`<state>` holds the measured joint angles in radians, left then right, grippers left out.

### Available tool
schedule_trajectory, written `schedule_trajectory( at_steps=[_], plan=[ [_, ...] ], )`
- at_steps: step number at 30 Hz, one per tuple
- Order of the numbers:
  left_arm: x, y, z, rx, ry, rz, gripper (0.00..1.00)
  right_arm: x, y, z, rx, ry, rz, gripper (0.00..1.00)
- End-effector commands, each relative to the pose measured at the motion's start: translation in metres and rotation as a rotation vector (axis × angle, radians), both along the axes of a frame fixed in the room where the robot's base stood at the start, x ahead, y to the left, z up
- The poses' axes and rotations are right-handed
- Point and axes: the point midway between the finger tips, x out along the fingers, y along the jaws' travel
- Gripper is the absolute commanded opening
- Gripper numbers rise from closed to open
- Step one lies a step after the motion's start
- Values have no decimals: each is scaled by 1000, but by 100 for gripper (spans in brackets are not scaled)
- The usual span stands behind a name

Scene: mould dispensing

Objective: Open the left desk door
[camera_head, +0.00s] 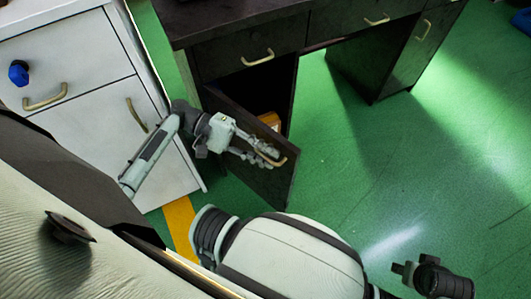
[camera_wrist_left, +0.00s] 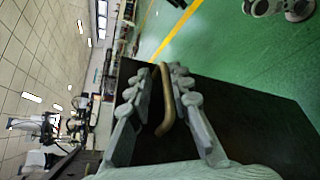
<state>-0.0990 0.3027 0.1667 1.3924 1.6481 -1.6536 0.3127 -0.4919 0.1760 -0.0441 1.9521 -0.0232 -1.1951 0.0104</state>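The left desk door (camera_head: 245,150) is a dark panel on the left pedestal of the dark desk. It stands partly open, with a dark gap to the compartment behind it. Its pale brass handle (camera_head: 281,162) is near the door's free edge. My left gripper (camera_head: 267,156) is at this handle. In the left wrist view the two fingers (camera_wrist_left: 160,72) lie on either side of the handle (camera_wrist_left: 167,105), their tips close about it; the exact contact is hard to see. The door face (camera_wrist_left: 255,115) fills the lower right there.
An orange-brown item (camera_head: 270,119) shows inside the compartment. A white cabinet (camera_head: 85,130) with handles stands close on the left. A drawer (camera_head: 225,55) is above the door. The green floor (camera_head: 400,150) is clear to the right of the door.

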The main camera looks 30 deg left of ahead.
Motion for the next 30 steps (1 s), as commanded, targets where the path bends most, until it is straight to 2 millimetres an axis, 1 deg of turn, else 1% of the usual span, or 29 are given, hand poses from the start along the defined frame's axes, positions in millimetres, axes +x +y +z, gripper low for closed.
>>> schedule_trajectory(
  at_steps=[1,6,9,13,18,25,26,28,30],
  plan=[
    [0,0,11,-4,-7,-2,17,0,1,0,1,1,0,40],
    [1,0,47,-6,-13,-2,17,-1,1,0,2,2,0,40],
    [1,0,65,-6,-10,-2,17,-1,1,-1,3,2,0,40],
    [1,0,82,-5,-8,-2,17,-1,1,-1,3,3,0,40],
    [1,0,92,-6,-4,-1,17,-1,2,-1,3,3,0,40],
    [1,0,93,-6,-3,-1,17,-1,2,-1,3,3,0,40],
    [1,0,92,-6,-3,-1,15,-1,2,-1,3,3,0,40],
    [1,-2,92,-4,-5,-6,6,-1,2,-1,2,4,0,40],
    [4,-7,91,3,-14,-26,0,-2,2,-2,3,5,-1,40]
  ],
)
